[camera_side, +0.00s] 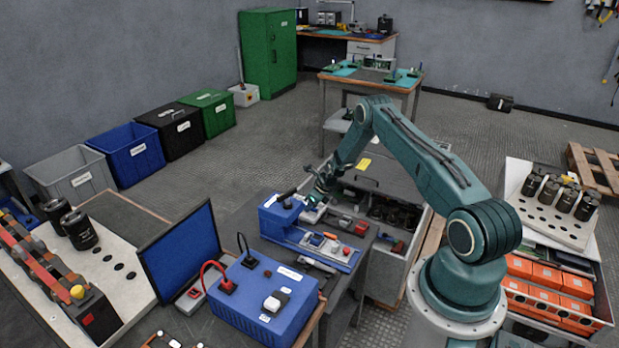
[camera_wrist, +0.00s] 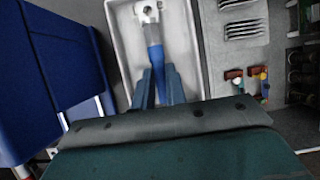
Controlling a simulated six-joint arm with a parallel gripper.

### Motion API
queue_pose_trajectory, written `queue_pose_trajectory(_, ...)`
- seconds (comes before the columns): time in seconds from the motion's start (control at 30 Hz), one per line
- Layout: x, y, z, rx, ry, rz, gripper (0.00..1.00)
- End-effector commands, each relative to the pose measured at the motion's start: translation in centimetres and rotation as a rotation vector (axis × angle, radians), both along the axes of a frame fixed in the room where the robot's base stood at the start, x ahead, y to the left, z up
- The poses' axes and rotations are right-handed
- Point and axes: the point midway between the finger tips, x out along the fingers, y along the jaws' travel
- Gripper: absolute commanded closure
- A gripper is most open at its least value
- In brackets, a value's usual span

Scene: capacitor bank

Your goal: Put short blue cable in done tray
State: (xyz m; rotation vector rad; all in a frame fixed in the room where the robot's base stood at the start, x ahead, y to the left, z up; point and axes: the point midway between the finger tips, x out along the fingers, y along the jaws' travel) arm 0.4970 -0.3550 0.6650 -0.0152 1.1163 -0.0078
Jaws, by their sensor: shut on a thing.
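My gripper (camera_wrist: 158,80) is shut on the short blue cable (camera_wrist: 155,58), with the cable between its two fingers. A silvery metal lug (camera_wrist: 148,12) is at the cable's far end, pointing away from me; the near end is hidden by the gripper. The cable is over a white tray (camera_wrist: 127,48) in the wrist view. I cannot tell whether the cable touches the tray floor. In the side view my gripper (camera_side: 321,190) is low over the bench, beside a blue machine. The cable is too small to make out there.
The blue machine (camera_side: 280,215) stands close to the left of my gripper. A grey slotted plate (camera_wrist: 243,22) and small red connectors (camera_wrist: 234,75) lie right of the white tray. A blue box (camera_side: 262,297) with a red lead and an upright blue panel (camera_side: 180,252) stand nearer the camera.

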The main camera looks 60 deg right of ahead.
Motion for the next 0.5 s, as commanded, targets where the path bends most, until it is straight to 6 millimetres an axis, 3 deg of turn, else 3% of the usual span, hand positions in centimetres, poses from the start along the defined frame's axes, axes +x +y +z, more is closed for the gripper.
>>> queue_pose_trajectory(0.33,0.01,0.0,0.03,0.0,0.0,0.0,1.0)
queue_pose_trajectory(0.37,0.01,0.0,0.03,0.0,0.0,0.0,0.85)
queue_pose_trajectory(0.4,0.01,0.0,0.03,0.0,0.0,0.0,0.77)
queue_pose_trajectory(0.5,0.01,0.0,0.03,0.0,0.0,0.0,0.61)
